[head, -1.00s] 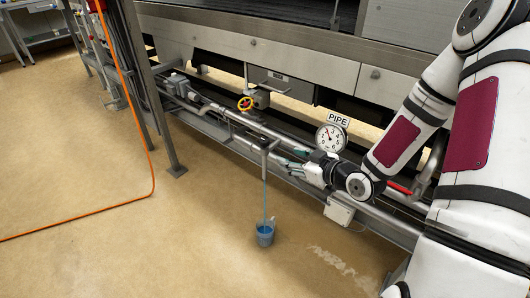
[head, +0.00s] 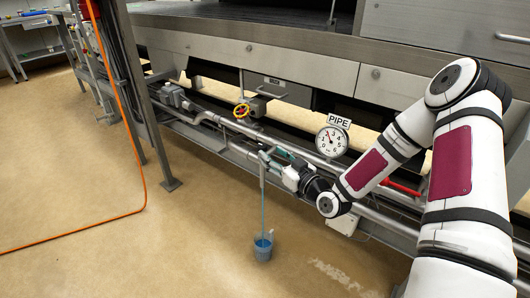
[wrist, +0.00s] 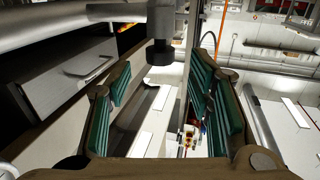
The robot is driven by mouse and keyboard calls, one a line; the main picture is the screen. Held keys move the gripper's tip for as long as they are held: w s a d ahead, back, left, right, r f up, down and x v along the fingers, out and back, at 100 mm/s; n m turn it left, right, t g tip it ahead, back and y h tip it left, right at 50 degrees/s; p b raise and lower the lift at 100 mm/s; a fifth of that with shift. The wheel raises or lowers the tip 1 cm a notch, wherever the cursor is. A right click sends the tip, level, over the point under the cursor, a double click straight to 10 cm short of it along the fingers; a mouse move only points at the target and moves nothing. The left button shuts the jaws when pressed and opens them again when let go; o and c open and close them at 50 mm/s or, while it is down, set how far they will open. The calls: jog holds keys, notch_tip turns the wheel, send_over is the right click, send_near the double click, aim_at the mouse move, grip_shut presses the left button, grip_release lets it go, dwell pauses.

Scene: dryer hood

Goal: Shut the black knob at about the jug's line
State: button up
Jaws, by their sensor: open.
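My gripper (head: 272,159) is at the thin upright spout pipe above the jug in the head view. In the wrist view its two teal-padded fingers (wrist: 161,85) are wide apart. A black knob (wrist: 160,52) shows between and beyond them, seemingly untouched. I cannot make out the knob in the head view, where the gripper covers that spot. A blue stream falls from the spout into the small blue-grey jug (head: 263,253) on the floor. Blue liquid shows in the jug; its line is too small to read.
A dial gauge (head: 331,142) under a PIPE sign stands on the pipework right of my gripper. An orange hose (head: 131,130) hangs at the left. Floor around the jug is clear.

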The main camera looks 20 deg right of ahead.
aim_at(265, 149)
jog(key=shift+b+x, duration=0.45)
jog(key=shift+x, duration=1.95)
grip_shut()
